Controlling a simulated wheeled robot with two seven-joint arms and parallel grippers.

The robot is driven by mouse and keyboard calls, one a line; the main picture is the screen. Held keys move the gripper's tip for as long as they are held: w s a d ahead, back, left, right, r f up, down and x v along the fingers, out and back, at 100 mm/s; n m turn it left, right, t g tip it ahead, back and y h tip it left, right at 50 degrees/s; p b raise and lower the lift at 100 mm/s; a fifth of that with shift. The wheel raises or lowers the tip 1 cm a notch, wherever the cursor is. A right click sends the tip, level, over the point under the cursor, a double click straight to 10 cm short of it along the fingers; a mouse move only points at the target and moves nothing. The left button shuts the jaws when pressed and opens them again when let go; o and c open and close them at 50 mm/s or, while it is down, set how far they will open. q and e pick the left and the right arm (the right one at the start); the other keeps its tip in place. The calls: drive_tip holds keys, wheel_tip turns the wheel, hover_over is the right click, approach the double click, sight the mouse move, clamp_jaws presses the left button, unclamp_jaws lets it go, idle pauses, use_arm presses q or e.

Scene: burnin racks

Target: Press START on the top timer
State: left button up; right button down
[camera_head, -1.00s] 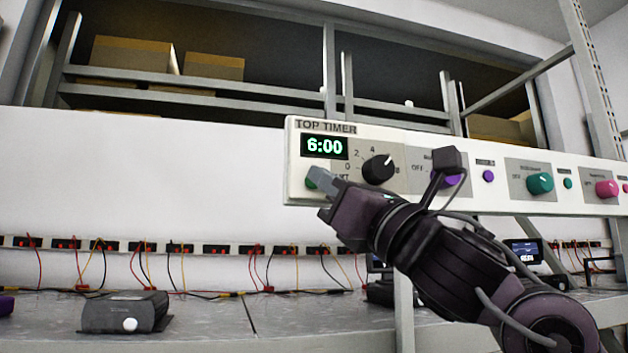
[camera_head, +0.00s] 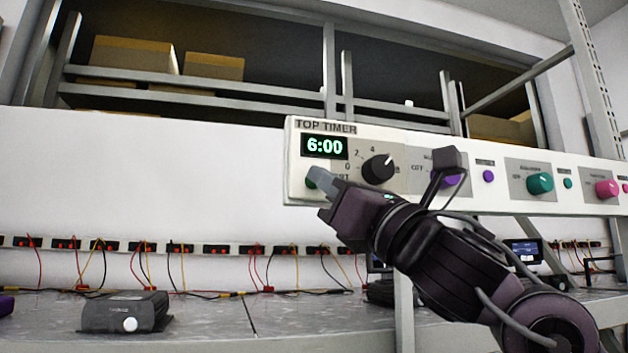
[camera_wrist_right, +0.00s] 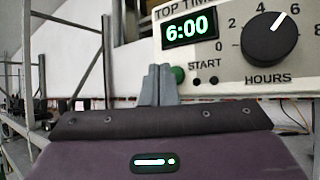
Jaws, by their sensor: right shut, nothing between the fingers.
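The top timer is the left part of a long white panel (camera_head: 294,160). Its display (camera_head: 324,146) reads 6:00. The black hours knob (camera_head: 378,169) is right of the display. The green START button (camera_head: 311,183) is below the display and partly hidden by my right gripper (camera_head: 319,180). In the right wrist view the button (camera_wrist_right: 179,75) shows just right of the closed fingertips (camera_wrist_right: 159,72), with the START label beside it. My right gripper is shut and empty. Its tips are at or very near the button; I cannot tell whether they touch. My left gripper is not in view.
The panel continues right with purple, teal and pink knobs, the teal one (camera_head: 540,183) being clear of my arm. Below is a grey bench (camera_head: 210,318) with a dark box (camera_head: 124,312) and wired sockets. Cardboard boxes (camera_head: 133,57) sit on the shelf above.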

drive_tip(key=shift+w, duration=0.1)
drive_tip(key=shift+w+a, duration=0.15)
drive_tip(key=shift+w, duration=0.2)
drive_tip(key=shift+w+a, duration=0.1)
drive_tip(key=shift+w, duration=0.25)
idle(0.7)
drive_tip(key=shift+s, duration=0.1)
drive_tip(key=shift+s+d+b, duration=0.25)
drive_tip(key=shift+s+b, duration=0.1)
drive_tip(key=shift+s, duration=0.3)
drive_tip(key=s, duration=0.1)
drive_tip(key=s+d+b, duration=0.1)
drive_tip(key=s, duration=0.2)
drive_tip(key=shift+s+d+b, duration=0.25)
drive_tip(key=shift+s+b, duration=0.15)
